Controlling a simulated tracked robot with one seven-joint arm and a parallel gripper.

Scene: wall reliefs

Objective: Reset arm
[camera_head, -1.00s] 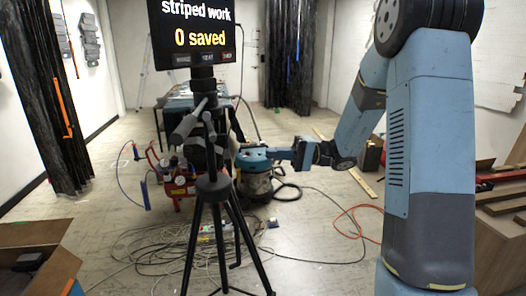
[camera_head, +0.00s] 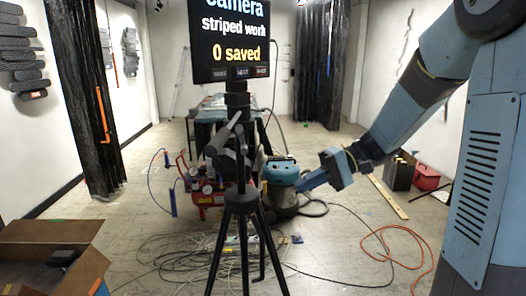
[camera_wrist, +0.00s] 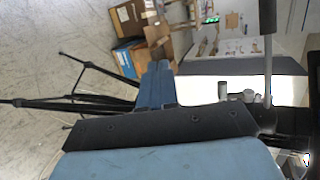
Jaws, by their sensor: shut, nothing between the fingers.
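My gripper (camera_head: 305,184) is in the middle of the head view, at the end of my blue arm, which reaches in from the upper right. Its blue fingers are together with nothing visible between them, and they point left and slightly down. In the picture they lie just right of the tripod and in front of the blue-topped vacuum (camera_head: 284,205); the gap to either cannot be told. In the wrist view the blue fingers (camera_wrist: 157,84) also show together, above the dark gripper body.
A black tripod (camera_head: 240,200) carries a screen (camera_head: 230,40) reading "0 saved". A red compressor (camera_head: 207,190), loose cables (camera_head: 200,250) and an orange hose (camera_head: 400,235) lie on the floor. An open cardboard box (camera_head: 50,231) is at lower left. Dark reliefs (camera_head: 22,60) hang on the left wall.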

